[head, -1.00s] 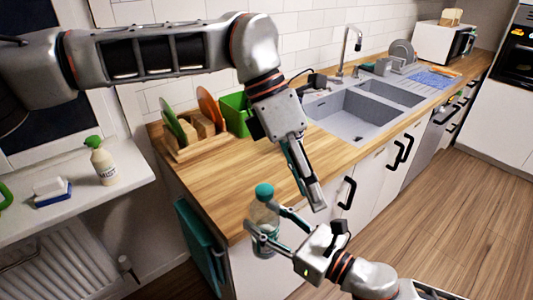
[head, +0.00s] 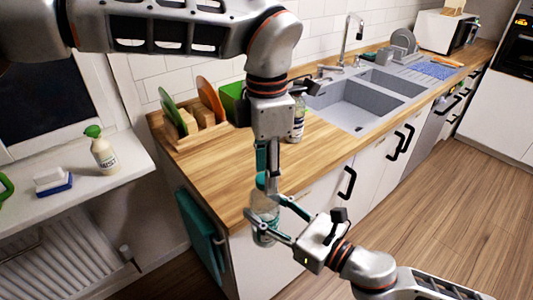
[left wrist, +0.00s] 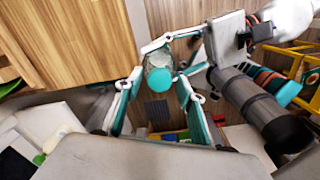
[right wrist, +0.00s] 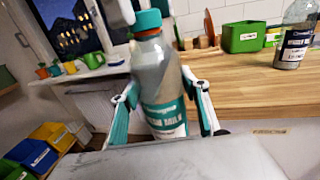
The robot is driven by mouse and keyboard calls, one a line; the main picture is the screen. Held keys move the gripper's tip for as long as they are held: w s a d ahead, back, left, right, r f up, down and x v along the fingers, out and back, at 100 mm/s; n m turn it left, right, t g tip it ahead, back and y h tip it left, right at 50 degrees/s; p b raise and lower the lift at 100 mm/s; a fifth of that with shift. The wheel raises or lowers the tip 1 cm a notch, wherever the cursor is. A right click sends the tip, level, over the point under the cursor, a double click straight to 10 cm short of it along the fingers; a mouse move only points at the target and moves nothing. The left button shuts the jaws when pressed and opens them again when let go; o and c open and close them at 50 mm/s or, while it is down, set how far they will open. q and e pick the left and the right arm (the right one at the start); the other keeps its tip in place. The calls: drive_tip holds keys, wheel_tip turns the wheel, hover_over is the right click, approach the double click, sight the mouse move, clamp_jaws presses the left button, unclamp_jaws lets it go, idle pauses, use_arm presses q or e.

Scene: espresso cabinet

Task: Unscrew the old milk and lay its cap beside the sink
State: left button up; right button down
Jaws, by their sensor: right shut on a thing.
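The old milk (head: 264,226) is a clear bottle with a teal label, upright off the counter's front edge. It shows clearly in the right wrist view (right wrist: 165,90). Its teal cap (right wrist: 147,20) is on top and also shows in the left wrist view (left wrist: 159,82). My right gripper (head: 268,216) is shut on the bottle's body. My left gripper (head: 267,178) points down above the bottle; its fingers are spread around the cap's line in the left wrist view, open and apparently not touching it. In the head view its fingers partly hide the cap. The grey sink (head: 355,108) is farther right.
Another bottle (head: 298,120) stands on the wooden counter (head: 225,175) behind my left gripper. A plate rack (head: 190,130) and green box (head: 232,100) stand at the back. The counter in front of the sink is bare. A teal towel (head: 203,235) hangs at the counter's end.

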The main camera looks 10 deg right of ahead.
use_arm(q)
drive_tip(key=shift+f, duration=0.85)
clamp_jaws()
drive_tip(key=shift+n, duration=1.3)
drive_tip(key=shift+o, duration=0.4)
unclamp_jaws()
drive_tip(key=shift+r, duration=0.15)
